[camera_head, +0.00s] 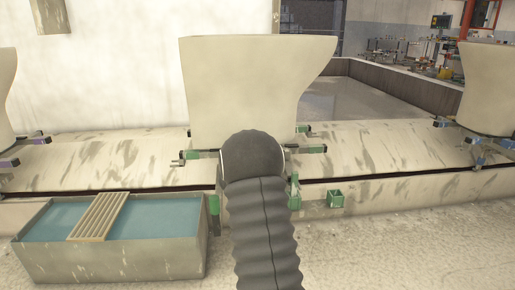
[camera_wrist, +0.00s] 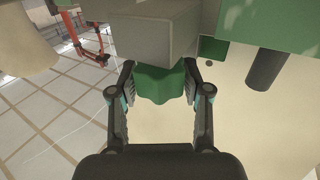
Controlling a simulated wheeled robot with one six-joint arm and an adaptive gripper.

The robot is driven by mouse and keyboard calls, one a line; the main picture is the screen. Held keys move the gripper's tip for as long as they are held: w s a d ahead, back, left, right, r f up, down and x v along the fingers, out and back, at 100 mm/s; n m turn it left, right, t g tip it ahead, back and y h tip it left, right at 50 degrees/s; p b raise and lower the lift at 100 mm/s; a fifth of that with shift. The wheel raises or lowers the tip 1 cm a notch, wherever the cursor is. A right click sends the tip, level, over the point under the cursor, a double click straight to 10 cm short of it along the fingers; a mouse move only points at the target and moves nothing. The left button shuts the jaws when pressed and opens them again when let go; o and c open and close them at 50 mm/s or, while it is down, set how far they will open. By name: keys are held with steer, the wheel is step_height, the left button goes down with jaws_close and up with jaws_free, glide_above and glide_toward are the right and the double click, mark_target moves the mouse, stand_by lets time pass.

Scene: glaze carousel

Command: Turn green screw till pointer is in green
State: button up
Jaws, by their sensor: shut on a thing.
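In the wrist view my gripper (camera_wrist: 158,84) has its two dark fingers on either side of a green lobed knob (camera_wrist: 160,82), which I take to be the green screw. The gripper is shut on it. A pale grey block (camera_wrist: 152,32) sits directly above the knob and covers part of it. In the head view my arm hides the gripper and the knob. I cannot make out the pointer or its green zone in either view.
A large cream basin (camera_head: 245,85) stands on the stained ledge (camera_head: 375,150), with green-ended clamps (camera_head: 312,149) around its foot. A blue-filled trough (camera_head: 150,262) is at the lower left. A dark cylinder (camera_wrist: 267,68) is right of my gripper.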

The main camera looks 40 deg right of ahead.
steer(key=shift+m+g, duration=0.3)
steer(key=shift+g, duration=0.1)
steer(key=o, duration=1.2)
steer(key=shift+d, duration=0.1)
steer(key=shift+a, duration=0.25)
steer(key=v, duration=1.1)
steer(key=shift+s+a+f, duration=0.15)
steer(key=shift+a, duration=0.15)
